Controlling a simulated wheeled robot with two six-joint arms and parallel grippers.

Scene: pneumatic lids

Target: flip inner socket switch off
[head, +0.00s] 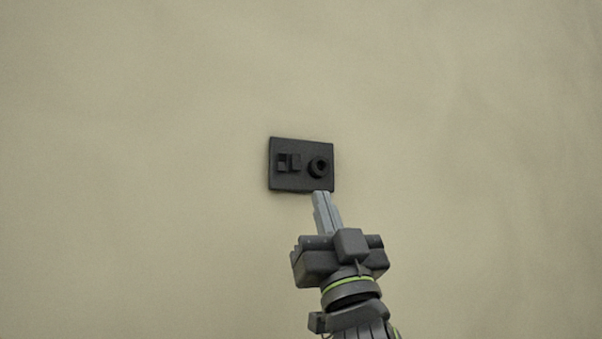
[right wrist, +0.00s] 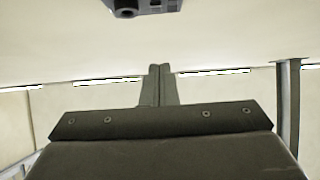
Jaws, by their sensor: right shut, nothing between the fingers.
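A dark rectangular socket plate (head: 301,184) is mounted on the beige wall, near the middle of the head view. Two small rocker switches (head: 289,163) sit side by side on its left half, and a round socket (head: 318,167) is on its right half. My right gripper (head: 321,194) is shut and empty, its fingertips at the lower edge of the plate, below the round socket. I cannot tell whether they touch it. In the right wrist view the shut fingers (right wrist: 160,68) point up, and part of the plate (right wrist: 150,5) shows at the top edge. My left gripper is not in view.
The beige wall (head: 140,160) around the plate is bare and clear on all sides. In the right wrist view a dark upright post (right wrist: 288,110) stands at the right, and bright gaps run along the wall's edge.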

